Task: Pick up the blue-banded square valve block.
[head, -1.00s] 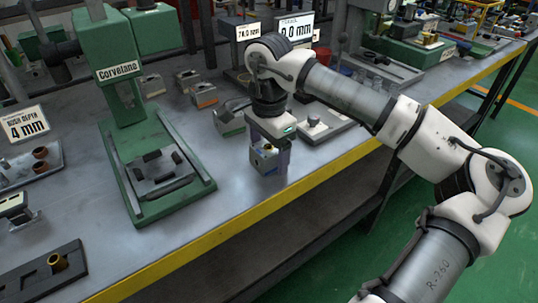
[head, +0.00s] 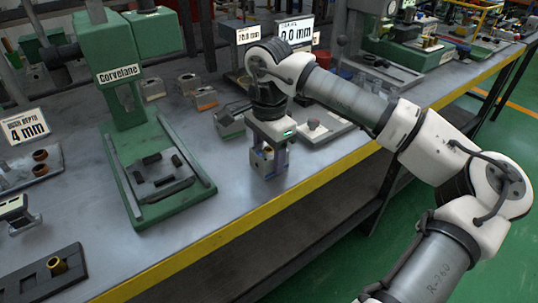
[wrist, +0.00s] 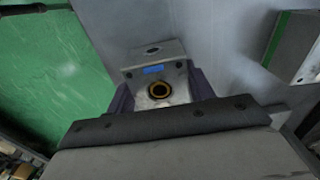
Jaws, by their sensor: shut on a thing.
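The blue-banded square valve block (head: 262,161) is grey, with a round bore in its face. In the wrist view the block (wrist: 150,55) shows its blue mark above a brass-ringed hole. My gripper (head: 270,165) points down and is shut on the block, one finger on each side. The finger pads look purple in the wrist view (wrist: 160,92). The block is near the bench's front edge; I cannot tell if its underside touches the bench top.
A green press (head: 135,120) stands left of the block. Other valve blocks (head: 205,97) lie behind, one (head: 230,122) close behind my gripper. A plate with a knob (head: 318,127) is to the right. The bench's yellow edge (head: 225,235) runs in front. Bare bench lies left of the block.

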